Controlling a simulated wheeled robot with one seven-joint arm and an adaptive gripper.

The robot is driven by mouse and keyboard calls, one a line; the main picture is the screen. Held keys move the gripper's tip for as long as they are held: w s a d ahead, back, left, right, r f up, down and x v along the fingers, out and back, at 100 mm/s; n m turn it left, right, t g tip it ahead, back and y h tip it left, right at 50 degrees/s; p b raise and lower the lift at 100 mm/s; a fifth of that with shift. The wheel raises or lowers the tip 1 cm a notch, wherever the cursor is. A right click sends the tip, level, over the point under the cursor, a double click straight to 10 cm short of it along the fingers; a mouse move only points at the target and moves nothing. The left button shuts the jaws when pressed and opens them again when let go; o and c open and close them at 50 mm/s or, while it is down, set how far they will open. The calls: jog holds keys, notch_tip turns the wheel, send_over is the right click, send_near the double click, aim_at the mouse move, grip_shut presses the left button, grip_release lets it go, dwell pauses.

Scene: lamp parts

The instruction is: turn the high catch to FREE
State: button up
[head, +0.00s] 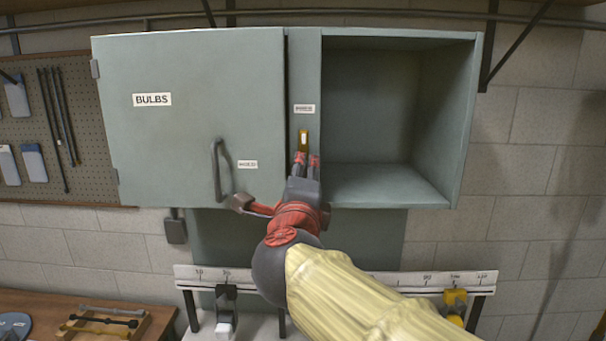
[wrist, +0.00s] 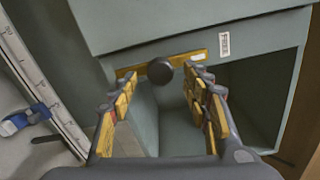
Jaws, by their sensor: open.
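The high catch shows as an upright brass-coloured strip (head: 304,138) on the narrow panel between the cabinet door and the open bay. In the wrist view the brass plate (wrist: 187,59) carries a round dark knob (wrist: 160,70). My gripper (head: 307,161) is at the lower end of the strip and hides part of it. In the wrist view my gripper (wrist: 160,77) is open, with one finger on each side of the knob. I cannot tell whether the fingers touch it.
The grey-green BULBS door (head: 190,120) is closed, with a bar handle (head: 217,168) left of my gripper. The open bay (head: 375,120) to the right is empty. A marked rail (head: 400,279) runs below the cabinet, with a yellow-orange fitting (head: 455,302).

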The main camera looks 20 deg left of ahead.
jog(key=v, duration=0.8)
